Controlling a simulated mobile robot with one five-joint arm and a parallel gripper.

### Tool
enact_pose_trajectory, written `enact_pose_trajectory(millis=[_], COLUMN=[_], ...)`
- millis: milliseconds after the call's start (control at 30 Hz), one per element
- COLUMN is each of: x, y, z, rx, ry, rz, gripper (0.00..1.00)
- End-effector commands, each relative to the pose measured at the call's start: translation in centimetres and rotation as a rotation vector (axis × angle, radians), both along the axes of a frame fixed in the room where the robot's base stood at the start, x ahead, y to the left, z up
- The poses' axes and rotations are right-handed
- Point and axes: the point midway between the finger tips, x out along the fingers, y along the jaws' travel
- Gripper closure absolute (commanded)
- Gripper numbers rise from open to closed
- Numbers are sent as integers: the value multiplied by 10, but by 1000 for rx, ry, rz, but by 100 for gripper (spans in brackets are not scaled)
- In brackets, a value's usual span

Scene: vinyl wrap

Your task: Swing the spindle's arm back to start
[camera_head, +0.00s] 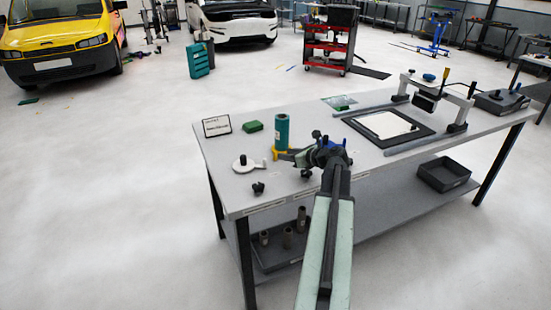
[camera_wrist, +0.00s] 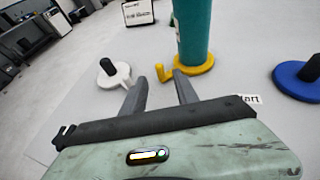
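The spindle is a teal cylinder (camera_head: 282,130) on a yellow base, standing on the table's left part. It also shows at the top of the wrist view (camera_wrist: 193,30), its upper end cut off. The yellow base's arm (camera_wrist: 164,74) points left and ends in a short upturned tip. My gripper (camera_wrist: 160,80) is open, its two dark fingers apart and pointing at the spindle's base. The yellow tip shows in the gap between the fingertips; I cannot tell whether they touch it. A partly hidden label ending in "tart" (camera_wrist: 250,99) lies right of my gripper.
A white disc with a black post (camera_wrist: 114,75) stands left, a blue disc with a black post (camera_wrist: 300,80) right. A small sign (camera_head: 217,126) and green block (camera_head: 253,126) lie behind.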

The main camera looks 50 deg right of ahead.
Motion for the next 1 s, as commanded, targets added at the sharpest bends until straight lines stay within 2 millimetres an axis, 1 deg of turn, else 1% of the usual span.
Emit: enact_pose_trajectory(millis=[167, 400, 500, 600, 767, 800, 900, 1000], x=[17, 58, 69, 72, 71, 71, 71, 71], y=[-1, -4, -4, -4, -4, -4, -4, -4], z=[-9, -27, -30, -30, -29, -29, -29, -29], rx=[-1, -1, -1, -1, -1, -1, -1, -1], ry=[1, 1, 1, 1, 1, 1, 1, 1], rz=[4, 4, 3, 2, 2, 2, 2, 2], gripper=[64, 64, 64, 64, 64, 75, 100, 100])
